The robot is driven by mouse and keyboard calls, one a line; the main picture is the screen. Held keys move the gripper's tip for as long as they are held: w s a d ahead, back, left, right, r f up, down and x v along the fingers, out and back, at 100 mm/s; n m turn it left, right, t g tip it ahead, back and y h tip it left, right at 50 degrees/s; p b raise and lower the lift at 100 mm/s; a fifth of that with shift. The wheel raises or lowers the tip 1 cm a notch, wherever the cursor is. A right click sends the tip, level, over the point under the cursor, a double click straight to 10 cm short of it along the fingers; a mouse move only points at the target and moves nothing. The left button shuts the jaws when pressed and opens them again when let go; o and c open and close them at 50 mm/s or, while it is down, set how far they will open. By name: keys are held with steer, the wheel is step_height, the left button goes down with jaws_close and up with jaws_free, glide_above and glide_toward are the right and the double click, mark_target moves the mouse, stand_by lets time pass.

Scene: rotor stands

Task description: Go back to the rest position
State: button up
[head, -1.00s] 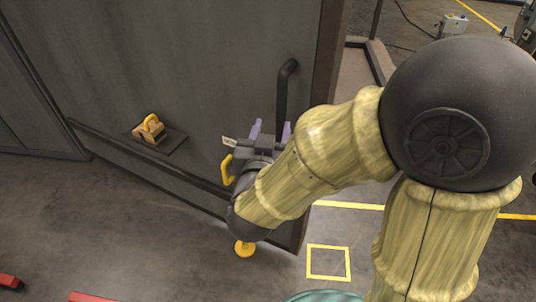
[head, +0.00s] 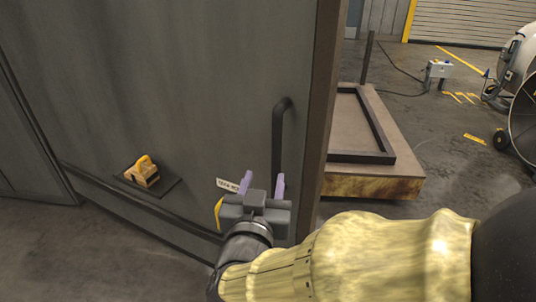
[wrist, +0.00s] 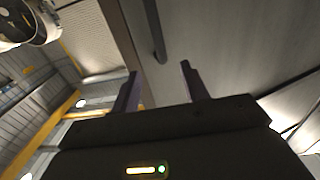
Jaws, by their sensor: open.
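My gripper (head: 262,184) is open, with its two purple fingers apart and nothing seen between them. In the head view it is in front of the lower part of a dark grey door panel (head: 180,80), just below a black bar handle (head: 281,135). In the wrist view my gripper (wrist: 160,88) points up along the panel, and the handle (wrist: 155,30) shows beyond the fingers. I cannot tell how wide the gap to the handle is. My arm reaches in from the lower right.
A yellow and tan block (head: 142,172) sits on a small dark shelf (head: 165,188) on the panel. A low platform (head: 385,188) with a black frame stands right of the panel's edge. A large fan (head: 522,110) and a control box (head: 438,70) are farther right, with open floor between.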

steer(key=w+d+f+n+g+y, duration=0.1)
steer(key=w+d+f+g+y, duration=0.15)
steer(key=f, duration=0.35)
steer(key=w+d+f+n+g+y, duration=0.1)
steer(key=w+f+g, duration=0.2)
steer(key=f+g, duration=0.15)
steer(key=s+d+f+m+g+h, duration=0.1)
steer(key=s+d+f+g, duration=0.35)
steer(key=d, duration=0.35)
steer(key=s+d+f+g+h, duration=0.1)
steer(key=s+d+f+g, duration=0.35)
steer(key=d+f, duration=0.2)
step_height(320, 180, up, 17)
steer(key=p, duration=1.6)
steer(key=shift+s+d+r+t, duration=0.2)
steer(key=shift+s+t, duration=0.1)
steer(key=shift+s, duration=0.05)
steer(key=shift+w, duration=0.1)
